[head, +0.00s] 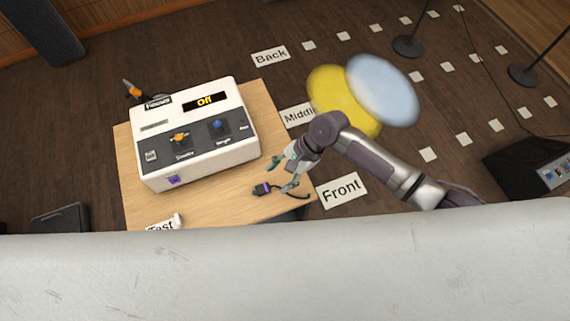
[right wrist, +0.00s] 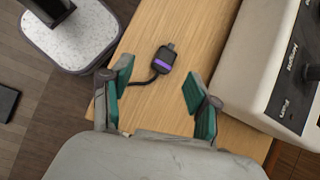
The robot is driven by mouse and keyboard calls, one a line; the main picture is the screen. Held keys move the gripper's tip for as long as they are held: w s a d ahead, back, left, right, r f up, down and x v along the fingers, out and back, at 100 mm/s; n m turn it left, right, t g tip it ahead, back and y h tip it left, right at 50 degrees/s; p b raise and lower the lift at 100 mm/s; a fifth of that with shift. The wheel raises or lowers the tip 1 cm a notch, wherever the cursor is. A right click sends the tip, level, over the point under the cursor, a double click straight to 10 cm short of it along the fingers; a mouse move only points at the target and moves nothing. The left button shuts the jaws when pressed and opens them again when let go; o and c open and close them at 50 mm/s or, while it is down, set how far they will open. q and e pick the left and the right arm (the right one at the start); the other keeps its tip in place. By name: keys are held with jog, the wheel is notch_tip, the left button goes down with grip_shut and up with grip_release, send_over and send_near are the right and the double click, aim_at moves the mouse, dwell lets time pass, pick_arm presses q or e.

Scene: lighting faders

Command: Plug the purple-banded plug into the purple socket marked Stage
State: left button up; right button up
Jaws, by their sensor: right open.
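The purple-banded plug (head: 262,189) is a small black block lying on the wooden table near its right edge. It also shows in the right wrist view (right wrist: 162,63), with its purple band facing up and a black cable curving back from it. My right gripper (head: 279,173) is open and empty beside the plug. In the right wrist view its green-padded fingers (right wrist: 158,82) are spread, and the plug lies just beyond them, between their lines. The purple socket (head: 174,180) is on the front face of the white console; its marking is too small to read. My left gripper is not in view.
A "Test" label (head: 162,226) is at the table's front. Cards, light spots and stands are on the floor. Table between plug and console is clear.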

aim_at(268, 186)
jog(key=w+m, duration=0.1)
jog(key=w+d+f+m, duration=0.1)
jog(key=shift+w+d+m, duration=0.2)
jog(key=shift+m, duration=0.2)
jog(key=b+x, duration=0.5)
jog(key=b, duration=0.1)
jog(key=shift+s+a+f, duration=0.1)
jog(key=shift+f, duration=0.1)
jog(key=shift+s+a+f+p, duration=0.1)
jog(key=shift+a+f+p, duration=0.05)
jog(key=shift+a+p, duration=0.2)
jog(key=shift+x, duration=1.15)
